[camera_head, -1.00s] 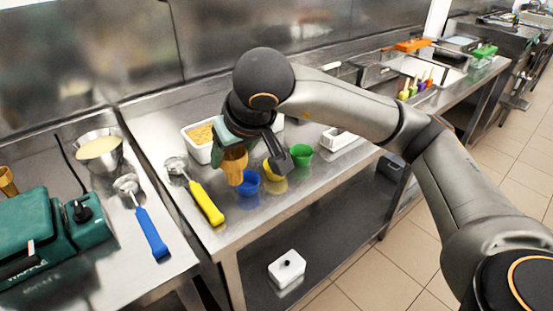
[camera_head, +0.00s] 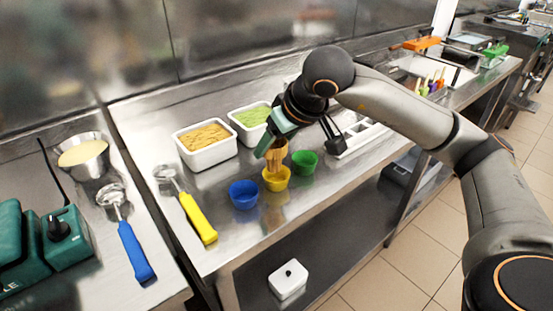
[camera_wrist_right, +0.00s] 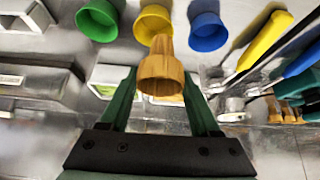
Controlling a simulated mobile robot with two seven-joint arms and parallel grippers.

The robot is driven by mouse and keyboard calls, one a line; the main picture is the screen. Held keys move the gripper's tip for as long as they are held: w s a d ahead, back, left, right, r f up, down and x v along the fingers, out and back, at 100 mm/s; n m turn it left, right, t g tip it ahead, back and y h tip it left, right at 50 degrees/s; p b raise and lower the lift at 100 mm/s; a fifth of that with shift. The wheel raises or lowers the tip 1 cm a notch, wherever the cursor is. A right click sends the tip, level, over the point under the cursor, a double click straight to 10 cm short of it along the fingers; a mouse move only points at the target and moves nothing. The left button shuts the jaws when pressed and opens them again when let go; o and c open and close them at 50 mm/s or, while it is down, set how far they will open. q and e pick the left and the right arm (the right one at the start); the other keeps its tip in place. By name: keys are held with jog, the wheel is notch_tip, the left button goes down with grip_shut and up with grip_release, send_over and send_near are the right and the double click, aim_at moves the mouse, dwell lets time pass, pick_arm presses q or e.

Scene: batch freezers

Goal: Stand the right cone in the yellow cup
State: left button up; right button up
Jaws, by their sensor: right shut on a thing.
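My right gripper (camera_head: 279,144) is shut on a tan wafer cone (camera_head: 277,156), which is upright with its narrow end down. The cone (camera_wrist_right: 161,72) is between the green fingers of the gripper (camera_wrist_right: 160,80) in the wrist view. The yellow cup (camera_head: 276,182) stands on the steel counter directly under the cone, between the blue cup (camera_head: 243,196) and the green cup (camera_head: 304,163). The cone's lower end overlaps the mouth of the yellow cup (camera_wrist_right: 152,20); I cannot tell whether it touches the bottom. My left gripper is out of view.
White tubs of orange (camera_head: 206,158) and green ice cream (camera_head: 243,137) stand behind the cups. A yellow-handled scoop (camera_head: 198,218) lies to the left. A blue-handled scoop (camera_head: 134,250) and a metal bowl (camera_head: 84,172) are further left. The counter's front edge is close to the cups.

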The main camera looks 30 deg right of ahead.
aim_at(276, 160)
jog(key=shift+w+d+f, duration=0.35)
jog(key=shift+d+f, duration=0.05)
jog(key=shift+f, duration=0.2)
jog(key=f, duration=0.3)
jog(key=shift+w+d+f, duration=0.2)
jog(key=shift+d+f, duration=0.1)
jog(key=shift+f, duration=0.1)
jog(key=shift+f+b, duration=0.45)
jog(key=o, duration=0.9)
jog(key=shift+r, duration=0.1)
jog(key=o, duration=0.4)
jog(key=shift+r, duration=0.15)
